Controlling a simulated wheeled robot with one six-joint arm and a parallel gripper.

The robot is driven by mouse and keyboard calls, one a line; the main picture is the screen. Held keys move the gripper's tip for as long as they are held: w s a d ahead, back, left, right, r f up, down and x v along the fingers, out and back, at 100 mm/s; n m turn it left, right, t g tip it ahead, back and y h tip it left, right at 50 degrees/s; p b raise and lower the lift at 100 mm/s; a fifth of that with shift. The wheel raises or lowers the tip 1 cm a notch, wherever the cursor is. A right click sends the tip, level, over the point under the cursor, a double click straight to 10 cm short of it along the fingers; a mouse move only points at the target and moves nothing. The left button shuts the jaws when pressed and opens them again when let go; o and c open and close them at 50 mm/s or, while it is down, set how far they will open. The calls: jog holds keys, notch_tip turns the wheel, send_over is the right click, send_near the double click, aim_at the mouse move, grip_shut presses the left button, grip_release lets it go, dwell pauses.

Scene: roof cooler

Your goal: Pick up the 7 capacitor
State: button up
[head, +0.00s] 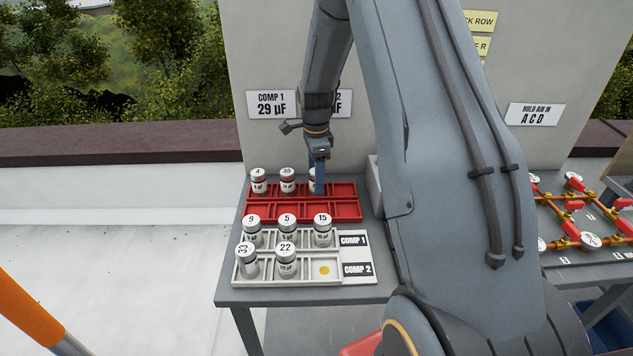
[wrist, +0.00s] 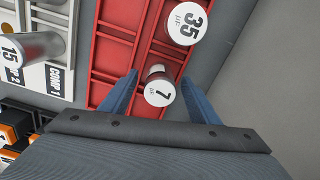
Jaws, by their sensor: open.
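The 7 capacitor is a silver can with a white top marked 7 µF (wrist: 159,93). It stands in the red tray (wrist: 108,52), and in the wrist view it shows between the two blue fingers of my gripper (wrist: 160,98). The fingers are open, one on each side of it, with a gap to each. In the head view my gripper (head: 318,178) is over the back row of the red tray (head: 345,190) and hides most of the 7 capacitor (head: 312,174). I cannot tell how far down the can the fingertips reach.
The 35 capacitor (head: 287,180) and the 4 capacitor (head: 258,181) stand left of it in the same row. A white tray (head: 358,255) in front holds several capacitors, including 15 (head: 322,231). A grey wall (head: 235,60) stands behind the table.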

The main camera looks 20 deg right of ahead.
jog(key=c, duration=1.2)
jog(key=shift+r, duration=0.15)
